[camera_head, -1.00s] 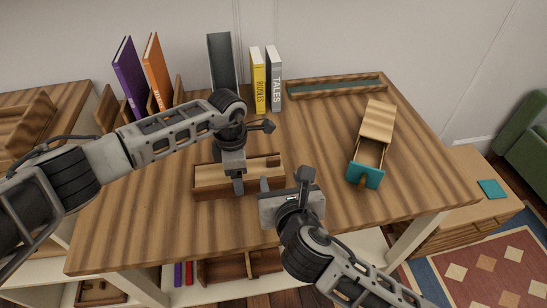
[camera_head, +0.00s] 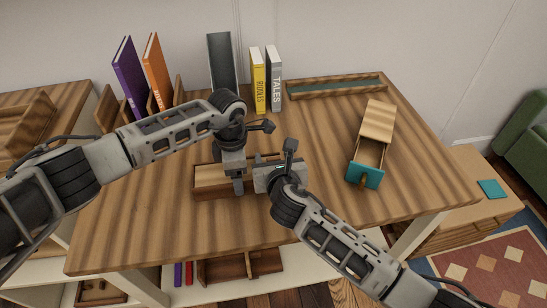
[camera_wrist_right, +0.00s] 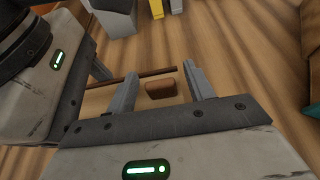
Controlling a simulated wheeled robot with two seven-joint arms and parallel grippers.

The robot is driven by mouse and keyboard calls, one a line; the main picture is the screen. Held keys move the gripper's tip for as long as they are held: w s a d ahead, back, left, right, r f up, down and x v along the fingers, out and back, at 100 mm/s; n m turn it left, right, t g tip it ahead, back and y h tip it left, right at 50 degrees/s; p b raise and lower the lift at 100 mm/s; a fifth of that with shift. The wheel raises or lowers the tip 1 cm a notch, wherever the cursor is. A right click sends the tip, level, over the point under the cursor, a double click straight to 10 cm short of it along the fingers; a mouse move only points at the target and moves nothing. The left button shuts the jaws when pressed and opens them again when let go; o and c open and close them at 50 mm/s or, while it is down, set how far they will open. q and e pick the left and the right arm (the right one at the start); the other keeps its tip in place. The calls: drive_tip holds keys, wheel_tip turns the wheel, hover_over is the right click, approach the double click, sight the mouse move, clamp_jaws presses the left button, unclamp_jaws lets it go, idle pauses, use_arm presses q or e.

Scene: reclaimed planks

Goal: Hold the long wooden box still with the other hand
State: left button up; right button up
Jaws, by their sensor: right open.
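The long wooden box (camera_head: 208,190) lies on the plank table, partly hidden by both grippers. My left gripper (camera_head: 238,186) is down at the middle of its front wall, with a finger against or just in front of that wall. Whether its jaws are closed on the wall cannot be told. My right gripper (camera_wrist_right: 160,88) is open over the box's right part. A small brown block (camera_wrist_right: 161,88) shows between its fingers, apparently not gripped. The box's rim shows behind it in the wrist view. The two grippers are close side by side.
A narrow wooden case with a teal end (camera_head: 366,174) lies to the right. Yellow (camera_head: 258,80) and grey (camera_head: 274,78) books stand at the back, with purple (camera_head: 130,78) and orange (camera_head: 158,72) books further left. A shallow tray (camera_head: 336,86) lies at the back right. The table's front is clear.

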clamp_jaws()
drive_tip(key=w+d, duration=0.1)
drive_tip(key=d, duration=0.2)
drive_tip(key=w+d, duration=0.1)
drive_tip(key=d, duration=0.6)
drive_tip(key=shift+w+d, duration=0.4)
unclamp_jaws()
drive_tip(key=shift+a, duration=0.1)
drive_tip(key=v, duration=1.2)
drive_tip(key=shift+r, duration=0.1)
use_arm(q)
drive_tip(key=o, duration=1.2)
